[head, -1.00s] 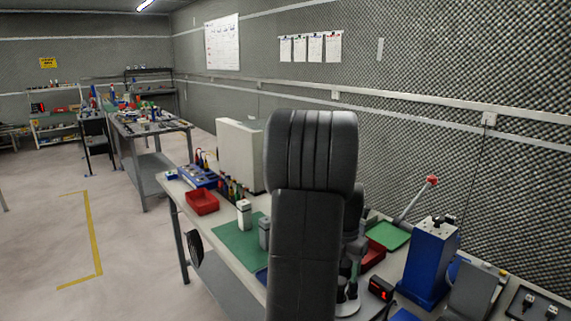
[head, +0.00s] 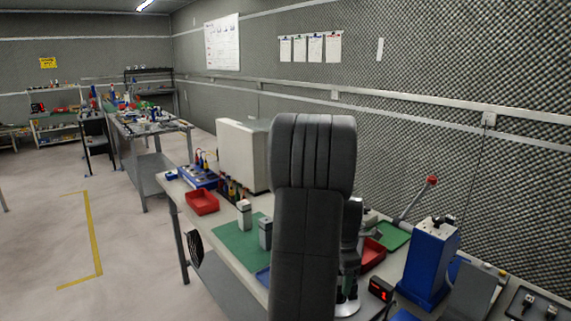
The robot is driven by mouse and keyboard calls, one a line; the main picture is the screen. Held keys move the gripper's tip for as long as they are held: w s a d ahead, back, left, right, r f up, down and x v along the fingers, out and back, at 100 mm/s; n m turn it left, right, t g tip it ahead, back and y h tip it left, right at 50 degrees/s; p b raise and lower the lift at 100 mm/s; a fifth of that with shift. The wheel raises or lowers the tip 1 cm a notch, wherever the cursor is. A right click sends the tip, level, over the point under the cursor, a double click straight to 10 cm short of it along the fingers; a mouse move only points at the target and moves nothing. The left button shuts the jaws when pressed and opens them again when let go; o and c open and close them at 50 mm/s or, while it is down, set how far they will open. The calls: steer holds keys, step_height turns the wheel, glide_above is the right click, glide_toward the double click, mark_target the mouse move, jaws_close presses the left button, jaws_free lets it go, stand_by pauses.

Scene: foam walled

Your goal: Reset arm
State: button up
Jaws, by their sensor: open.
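My own arm, a large dark padded link (head: 312,160), stands upright in the middle of the head view in front of the workbench (head: 228,264). My gripper does not show; the arm hides what lies behind it. A grey and silver upright piece (head: 350,265) shows partly at the arm's right edge; I cannot tell what it is.
The bench holds a red bin (head: 202,202), a green mat (head: 236,240), a pale box (head: 240,158), a blue block with a red-knobbed lever (head: 430,262) and a small red display (head: 381,289). Open floor (head: 140,250) lies left, with a second bench (head: 150,125) beyond.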

steer(key=shift+m, duration=1.5)
